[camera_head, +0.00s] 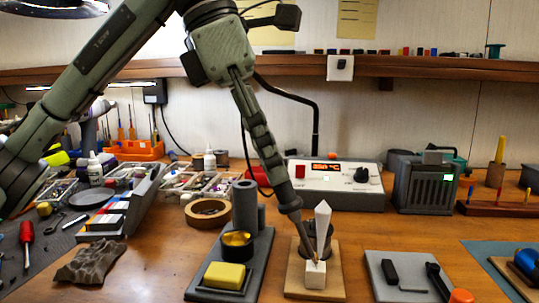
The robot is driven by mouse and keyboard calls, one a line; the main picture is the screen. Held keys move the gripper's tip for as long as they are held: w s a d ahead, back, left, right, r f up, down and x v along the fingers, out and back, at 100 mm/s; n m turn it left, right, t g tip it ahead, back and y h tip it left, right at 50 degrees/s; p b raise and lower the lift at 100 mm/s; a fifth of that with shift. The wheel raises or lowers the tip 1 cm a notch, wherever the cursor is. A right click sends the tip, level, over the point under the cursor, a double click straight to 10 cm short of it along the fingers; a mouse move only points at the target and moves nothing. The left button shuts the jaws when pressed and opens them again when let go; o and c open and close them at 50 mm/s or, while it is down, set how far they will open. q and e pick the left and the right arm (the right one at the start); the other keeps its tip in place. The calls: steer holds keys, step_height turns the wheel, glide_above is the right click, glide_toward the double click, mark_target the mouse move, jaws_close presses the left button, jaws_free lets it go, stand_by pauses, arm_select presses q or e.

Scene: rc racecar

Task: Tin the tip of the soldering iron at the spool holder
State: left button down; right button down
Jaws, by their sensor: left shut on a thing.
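My left gripper (238,76) hangs from the top and is shut on the soldering iron (263,143). The iron slants down to the right, with a ridged green-grey handle and a dark shaft. Its tip is close to a small white block (315,274) on a wooden base, which seems to be the spool holder. A pale tapered piece (322,228) stands behind the block. I cannot tell whether the tip touches the block or solder. My right gripper is not in view.
Left of the wooden base is a grey iron stand (262,262) with a yellow sponge (225,276) and brass wool (237,240). A soldering station (340,190) with a lit red display stands behind. A grey tray (388,291) lies to the right.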

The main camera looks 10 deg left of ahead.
arm_select(q)
steer(key=shift+r, duration=0.1)
step_height(320, 180, up, 4)
steer(key=p, duration=0.3)
steer(key=shift+r, duration=0.9)
